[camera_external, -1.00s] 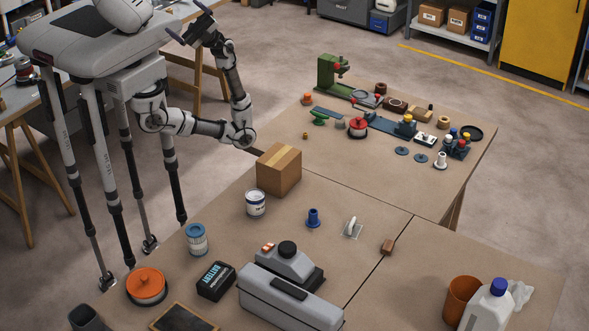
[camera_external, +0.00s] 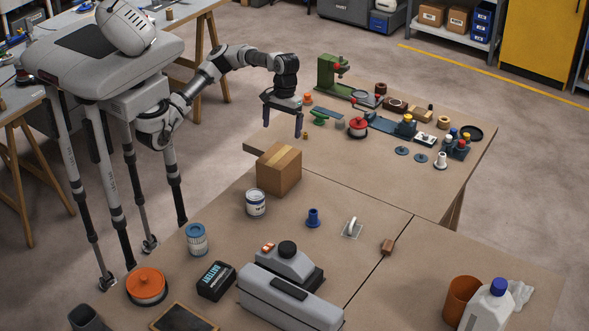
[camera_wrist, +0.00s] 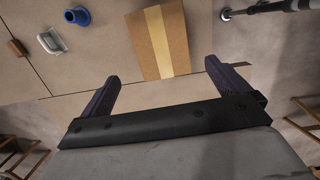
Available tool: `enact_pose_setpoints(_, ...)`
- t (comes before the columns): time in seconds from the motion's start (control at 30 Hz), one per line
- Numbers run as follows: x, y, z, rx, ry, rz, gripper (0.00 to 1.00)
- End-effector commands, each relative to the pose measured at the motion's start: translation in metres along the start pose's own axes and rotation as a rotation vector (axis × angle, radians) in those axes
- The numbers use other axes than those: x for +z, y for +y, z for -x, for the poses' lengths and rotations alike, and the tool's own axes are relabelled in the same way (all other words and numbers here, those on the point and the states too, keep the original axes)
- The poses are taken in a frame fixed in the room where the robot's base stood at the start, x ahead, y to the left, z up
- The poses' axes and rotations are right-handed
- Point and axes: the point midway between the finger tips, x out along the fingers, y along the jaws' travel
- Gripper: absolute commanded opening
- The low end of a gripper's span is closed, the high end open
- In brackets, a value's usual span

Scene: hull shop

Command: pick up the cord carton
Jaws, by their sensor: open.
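The cord carton appears to be the brown cardboard box (camera_external: 279,171) with a tape strip on top, standing upright near the back edge of the front table. It also shows in the wrist view (camera_wrist: 135,45), top centre, beyond my fingers. My gripper (camera_external: 283,130) points down above and slightly behind the carton. Its two dark fingers are wide apart with nothing between them. They do not touch the carton.
A green machine (camera_external: 329,76) and a red-topped spool (camera_external: 358,127) crowd the back table. Bare tabletop lies right of the carton.

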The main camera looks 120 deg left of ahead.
Motion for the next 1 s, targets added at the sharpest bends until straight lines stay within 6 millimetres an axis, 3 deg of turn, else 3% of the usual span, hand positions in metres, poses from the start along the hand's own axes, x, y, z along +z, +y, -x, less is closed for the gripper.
enact_pose_setpoints(0.17, -0.006, -0.003, -0.022, -0.016, 0.015, 0.011, 1.00)
enact_pose_setpoints(0.4, -0.005, -0.003, -0.068, -0.014, 0.012, 0.010, 1.00)
enact_pose_setpoints(0.67, -0.004, -0.003, -0.089, -0.012, 0.011, 0.009, 1.00)
enact_pose_setpoints(1.0, 0.001, -0.002, -0.134, -0.011, 0.009, 0.008, 1.00)
